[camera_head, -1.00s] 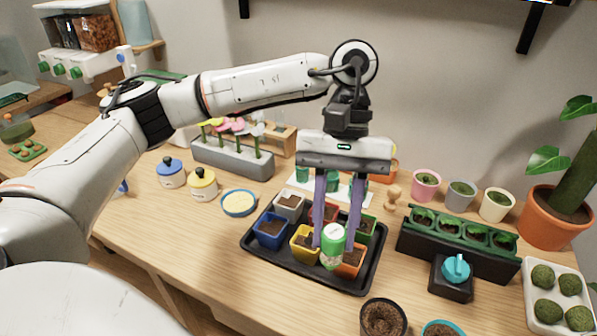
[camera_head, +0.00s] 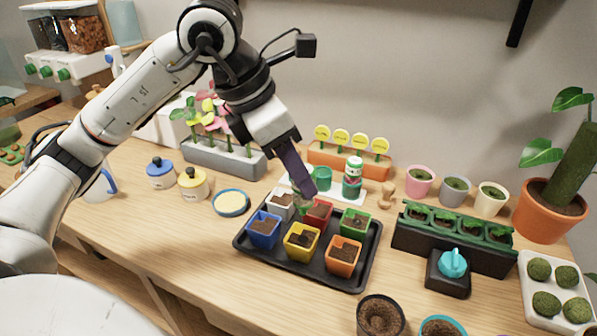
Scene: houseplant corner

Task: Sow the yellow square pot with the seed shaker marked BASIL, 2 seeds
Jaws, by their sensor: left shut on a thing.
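The yellow square pot (camera_head: 299,254) stands in the front row of a black tray (camera_head: 322,278), between the blue pot (camera_head: 263,239) and the orange pot (camera_head: 343,270). It holds dark soil; I cannot make out seeds. My left gripper (camera_head: 305,196) is behind the yellow pot, above the tray's back row. It is shut on a greenish shaker (camera_head: 302,206), mostly hidden by the finger, its label unreadable. Another green and white shaker (camera_head: 352,178) stands upright on a white rack (camera_head: 345,198). A green piece (camera_head: 322,179) sits left of it. My right gripper is not in view.
White, red (camera_head: 319,211) and green (camera_head: 356,222) pots fill the tray's back row. A black seedling planter (camera_head: 450,251) stands right, a yellow-filled dish (camera_head: 231,203) left. An orange planter with yellow round markers (camera_head: 350,160) is behind. The front left table is clear.

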